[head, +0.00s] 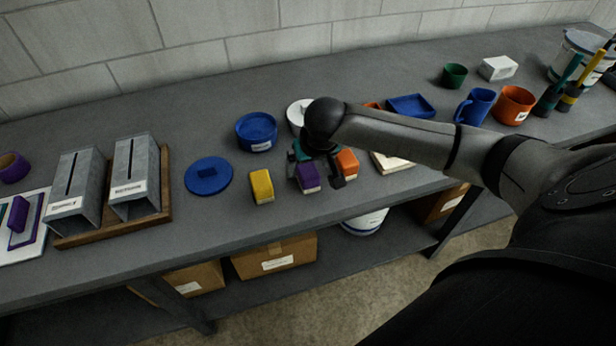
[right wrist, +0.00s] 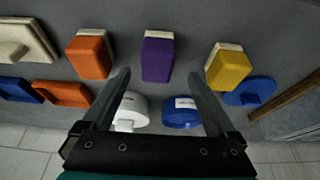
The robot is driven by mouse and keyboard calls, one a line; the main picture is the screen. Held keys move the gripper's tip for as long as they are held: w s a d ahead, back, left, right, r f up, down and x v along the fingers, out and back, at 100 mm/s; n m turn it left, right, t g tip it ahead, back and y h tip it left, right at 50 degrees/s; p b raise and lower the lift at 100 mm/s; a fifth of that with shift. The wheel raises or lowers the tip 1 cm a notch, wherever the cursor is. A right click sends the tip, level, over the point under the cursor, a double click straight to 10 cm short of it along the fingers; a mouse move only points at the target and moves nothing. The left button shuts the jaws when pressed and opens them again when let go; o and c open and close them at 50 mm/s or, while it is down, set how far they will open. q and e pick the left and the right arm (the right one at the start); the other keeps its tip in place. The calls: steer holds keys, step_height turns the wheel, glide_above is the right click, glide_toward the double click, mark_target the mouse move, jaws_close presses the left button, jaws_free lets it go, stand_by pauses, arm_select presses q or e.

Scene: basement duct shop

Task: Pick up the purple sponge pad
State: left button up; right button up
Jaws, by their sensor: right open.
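The purple sponge pad (head: 309,178) is a small block with a pale layer on one side. It lies on the grey bench between the yellow pad (head: 262,187) and the orange pad (head: 347,164). My right gripper (head: 315,177) is open at the purple pad, its fingers showing on either side of it. In the right wrist view the purple pad (right wrist: 157,60) appears centred between the two spread fingertips (right wrist: 159,75), with a gap on each side. I cannot tell how far above the bench the fingertips are. My left gripper is not in view.
The orange pad (right wrist: 90,55) and yellow pad (right wrist: 228,68) flank the purple one closely. A flat blue lid (head: 209,176) lies left. The bench front edge is near.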

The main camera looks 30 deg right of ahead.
mark_target(308, 170)
steer(key=x, duration=0.2)
steer(key=b+x, duration=0.1)
steer(key=x, duration=0.2)
steer(key=shift+d, duration=0.25)
steer(key=c, duration=1.5)
steer(key=shift+o, duration=0.2)
steer(key=shift+r, duration=0.15)
step_height(308, 170, up, 20)
steer(key=p, duration=0.3)
